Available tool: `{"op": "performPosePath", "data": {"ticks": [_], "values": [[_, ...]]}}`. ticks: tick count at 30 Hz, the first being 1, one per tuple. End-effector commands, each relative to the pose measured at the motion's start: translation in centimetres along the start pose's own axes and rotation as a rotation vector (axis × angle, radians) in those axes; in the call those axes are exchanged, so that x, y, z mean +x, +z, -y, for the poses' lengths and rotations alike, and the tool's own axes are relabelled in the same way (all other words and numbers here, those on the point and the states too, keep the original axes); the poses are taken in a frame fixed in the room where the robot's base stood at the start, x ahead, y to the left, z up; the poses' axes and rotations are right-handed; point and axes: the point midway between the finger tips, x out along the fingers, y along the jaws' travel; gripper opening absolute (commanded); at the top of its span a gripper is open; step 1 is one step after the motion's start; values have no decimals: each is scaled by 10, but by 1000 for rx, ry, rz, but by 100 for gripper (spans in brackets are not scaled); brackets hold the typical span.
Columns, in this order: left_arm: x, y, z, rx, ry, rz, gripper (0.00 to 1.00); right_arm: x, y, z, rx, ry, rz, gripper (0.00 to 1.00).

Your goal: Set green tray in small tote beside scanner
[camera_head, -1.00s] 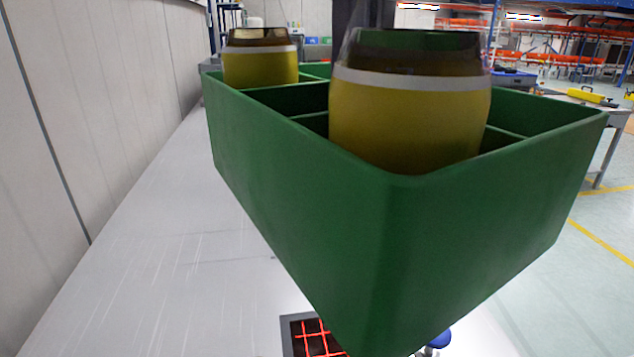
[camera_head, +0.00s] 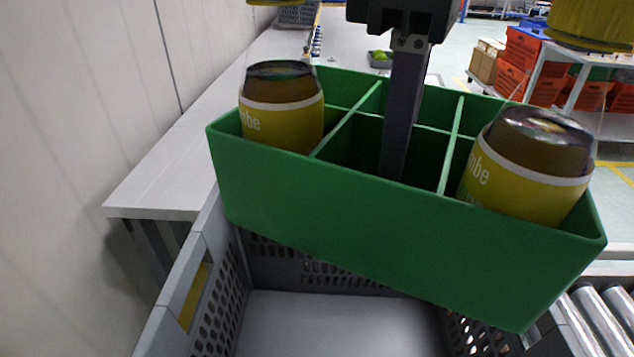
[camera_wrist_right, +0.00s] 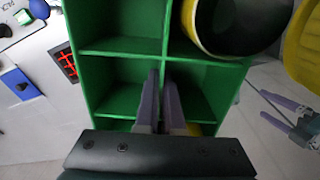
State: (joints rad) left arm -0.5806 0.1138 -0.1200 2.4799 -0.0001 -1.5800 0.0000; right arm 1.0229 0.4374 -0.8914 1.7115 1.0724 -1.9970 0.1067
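The green tray (camera_head: 390,220) is a divided carrier with yellow-labelled bottles (camera_head: 283,110) (camera_head: 525,165) in its compartments. It hangs slightly tilted above a grey perforated tote (camera_head: 185,285), whose floor shows below it. My right gripper (camera_head: 395,165) reaches down into the tray. In the right wrist view, its fingers (camera_wrist_right: 158,105) are closed on a divider wall. My left gripper (camera_wrist_right: 283,112) shows at the right of the right wrist view, empty, with its fingers apart. A dark panel with a red grid (camera_wrist_right: 66,62), possibly the scanner, lies on the pale surface there.
A pale bench (camera_head: 180,165) runs along the wall at the left. Metal rollers (camera_head: 605,310) lie at the lower right. Orange totes (camera_head: 525,65) stand on a rack behind. A blue object (camera_wrist_right: 20,85) lies at the left of the wrist view.

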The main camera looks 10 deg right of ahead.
Motion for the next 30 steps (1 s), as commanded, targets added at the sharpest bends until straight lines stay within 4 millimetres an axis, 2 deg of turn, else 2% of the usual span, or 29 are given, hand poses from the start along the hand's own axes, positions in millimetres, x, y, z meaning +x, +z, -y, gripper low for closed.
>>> {"op": "performPosePath", "data": {"ticks": [1,3,6,10,14,30], "values": [[12,4,0,0,0,0,97,19,-4,4,-70,-8,-2,0],[18,6,0,1,-1,-1,97,35,-7,8,-170,-11,1,0],[24,8,0,2,-2,-1,97,52,-10,12,-282,-14,6,0],[29,9,0,5,-4,-1,97,66,-13,16,-373,-18,10,0],[36,11,1,8,-6,0,97,81,-13,18,-411,-21,12,0],[63,20,1,9,-7,0,97,205,-10,19,-414,-21,15,0]]}}
